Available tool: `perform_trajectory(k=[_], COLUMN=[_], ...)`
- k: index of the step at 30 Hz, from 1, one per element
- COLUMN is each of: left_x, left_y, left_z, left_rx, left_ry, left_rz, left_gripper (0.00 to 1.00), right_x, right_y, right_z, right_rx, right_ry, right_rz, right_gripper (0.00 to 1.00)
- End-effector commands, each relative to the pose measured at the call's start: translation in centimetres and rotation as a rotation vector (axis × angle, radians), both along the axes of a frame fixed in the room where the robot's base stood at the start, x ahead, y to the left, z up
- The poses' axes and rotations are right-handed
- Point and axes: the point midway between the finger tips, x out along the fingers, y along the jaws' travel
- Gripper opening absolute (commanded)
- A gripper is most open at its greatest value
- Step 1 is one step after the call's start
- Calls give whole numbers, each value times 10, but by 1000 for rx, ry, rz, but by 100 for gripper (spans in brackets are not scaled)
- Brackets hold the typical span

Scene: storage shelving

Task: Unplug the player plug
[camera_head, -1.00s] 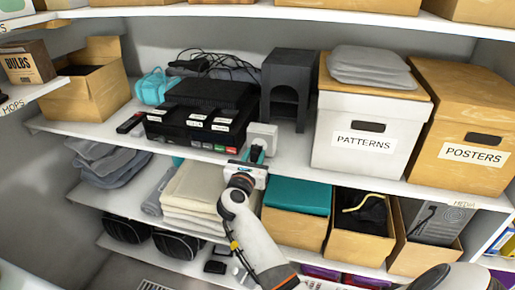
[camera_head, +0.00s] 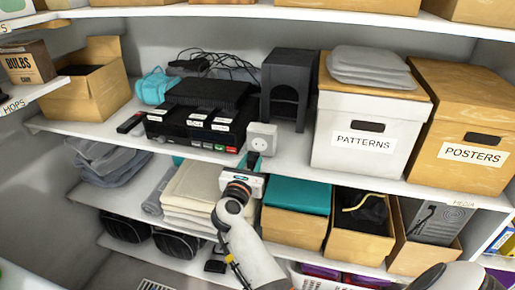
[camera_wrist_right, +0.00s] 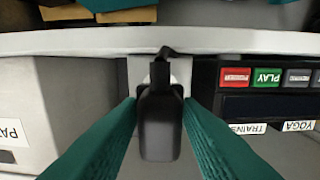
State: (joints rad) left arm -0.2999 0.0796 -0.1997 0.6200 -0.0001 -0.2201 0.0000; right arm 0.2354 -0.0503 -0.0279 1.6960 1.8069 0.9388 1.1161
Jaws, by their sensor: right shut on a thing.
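A pale grey wall-type socket block (camera_head: 263,133) stands on the shelf between the black player (camera_head: 193,128) and the white PATTERNS box. Small holes show on its front face. My right gripper (camera_head: 253,160) is just below and in front of the socket, at the shelf's front edge. In the right wrist view, its teal fingers are closed on the black player plug (camera_wrist_right: 160,125), whose narrower end with a bit of cord points up toward the shelf edge. The plug appears apart from the socket face. My left gripper is not in view.
The white PATTERNS box (camera_head: 359,125) stands close right of the socket. The shelf edge (camera_wrist_right: 90,43) crosses above the plug in the wrist view. Folded cream cloths (camera_head: 195,190) and a teal-topped box (camera_head: 297,193) sit on the shelf below. Loose black cables lie behind the player.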

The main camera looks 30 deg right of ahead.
Motion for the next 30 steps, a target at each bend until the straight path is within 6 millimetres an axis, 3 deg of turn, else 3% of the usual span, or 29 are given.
perform_trajectory(k=[8,30], left_x=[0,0], left_y=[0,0], left_z=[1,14], left_rx=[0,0], left_ry=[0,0], left_rz=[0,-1], left_gripper=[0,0], right_x=[-1,-29], right_y=[-1,-25], right_z=[1,1], right_rx=[-1,-1], right_ry=[-1,1], right_rz=[0,0], right_gripper=[0,0])
